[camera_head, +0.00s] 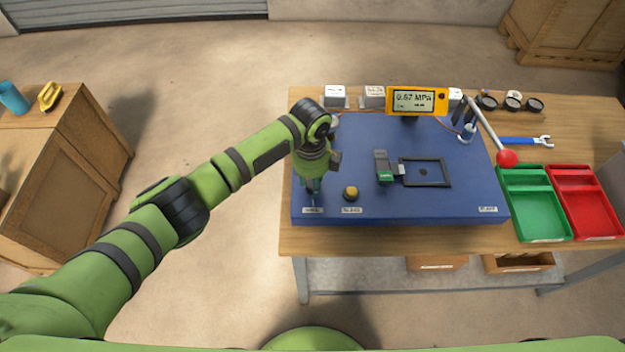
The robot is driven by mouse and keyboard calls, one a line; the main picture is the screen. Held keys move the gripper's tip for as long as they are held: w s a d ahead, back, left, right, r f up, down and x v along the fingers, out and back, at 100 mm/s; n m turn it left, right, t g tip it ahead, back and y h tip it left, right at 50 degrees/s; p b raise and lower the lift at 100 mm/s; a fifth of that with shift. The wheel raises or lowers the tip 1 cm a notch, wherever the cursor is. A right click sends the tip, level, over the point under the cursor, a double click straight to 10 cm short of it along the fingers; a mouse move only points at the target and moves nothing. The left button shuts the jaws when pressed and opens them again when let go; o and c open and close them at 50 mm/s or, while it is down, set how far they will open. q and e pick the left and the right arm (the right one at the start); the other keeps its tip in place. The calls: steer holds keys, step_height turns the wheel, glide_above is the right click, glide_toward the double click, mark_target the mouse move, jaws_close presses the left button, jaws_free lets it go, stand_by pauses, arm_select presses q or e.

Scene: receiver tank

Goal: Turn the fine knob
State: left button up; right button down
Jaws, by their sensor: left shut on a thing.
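My left gripper (312,187) points down at the front left corner of the blue panel (400,208), above a small white label (312,210). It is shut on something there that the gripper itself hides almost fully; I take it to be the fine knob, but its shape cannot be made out. A yellow knob (351,193) with a dark base stands just to the right of the gripper, apart from it, behind another label. The display (414,101) at the back reads about 0.67 MPa. My right gripper is not in view.
A black square frame (425,172) and a grey and green clamp (384,168) sit mid-panel. A lever with a red ball (507,158) rises at the right. Green (533,214) and red (587,205) trays lie farther right.

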arm_select(q)
steer(key=m+b, duration=0.1)
steer(key=m, duration=0.3)
steer(key=shift+d, duration=0.1)
steer(key=m+b, duration=0.1)
steer(key=m, duration=0.2)
steer(key=shift+f, duration=0.1)
steer(key=m+b, duration=0.2)
steer(key=m, duration=0.2)
steer(key=shift+m+b, duration=0.6)
steer(key=shift+m, duration=0.9)
steer(key=shift+s, duration=0.1)
steer(key=o, duration=1.1)
steer(key=shift+o, duration=0.2)
